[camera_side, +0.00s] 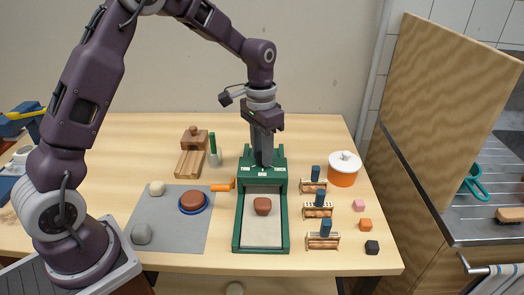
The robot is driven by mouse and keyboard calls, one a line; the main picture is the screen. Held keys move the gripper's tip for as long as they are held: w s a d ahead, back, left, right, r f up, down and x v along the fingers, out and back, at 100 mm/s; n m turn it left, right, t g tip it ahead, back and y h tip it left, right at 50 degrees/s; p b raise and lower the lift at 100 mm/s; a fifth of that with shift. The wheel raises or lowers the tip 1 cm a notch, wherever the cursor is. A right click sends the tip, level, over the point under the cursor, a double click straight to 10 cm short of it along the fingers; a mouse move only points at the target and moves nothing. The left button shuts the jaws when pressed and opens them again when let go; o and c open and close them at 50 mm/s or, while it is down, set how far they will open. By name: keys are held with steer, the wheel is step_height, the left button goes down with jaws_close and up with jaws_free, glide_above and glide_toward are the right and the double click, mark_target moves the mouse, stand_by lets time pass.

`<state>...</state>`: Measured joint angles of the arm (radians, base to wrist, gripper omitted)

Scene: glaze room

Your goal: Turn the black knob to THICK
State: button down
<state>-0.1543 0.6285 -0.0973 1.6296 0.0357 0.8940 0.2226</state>
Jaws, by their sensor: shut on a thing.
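A green frame device (238,225) stands at the table's middle, with a pale flat bed and a reddish-brown lump (263,206) on it. Its upright head panel (264,181) carries white lettering, with THIN at the left and THICK at the right; a third word below is too small to read surely. My gripper (264,162) points straight down at the top middle of this panel, shut on the black knob. The fingers cover the knob, so its pointer direction cannot be told.
An orange handle (222,187) juts from the device's left side. Left are a grey mat (170,240) with lumps and a blue-rimmed dish (193,203), and a wooden block piece (192,150). Right are several small wooden racks (318,209), a white-lidded orange pot (343,170) and small cubes (366,225).

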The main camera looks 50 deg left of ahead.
steer(key=shift+n, duration=1.6)
steer(key=c, duration=1.1)
jaws_free()
steer(key=shift+o, duration=0.2)
steer(key=shift+r, duration=0.1)
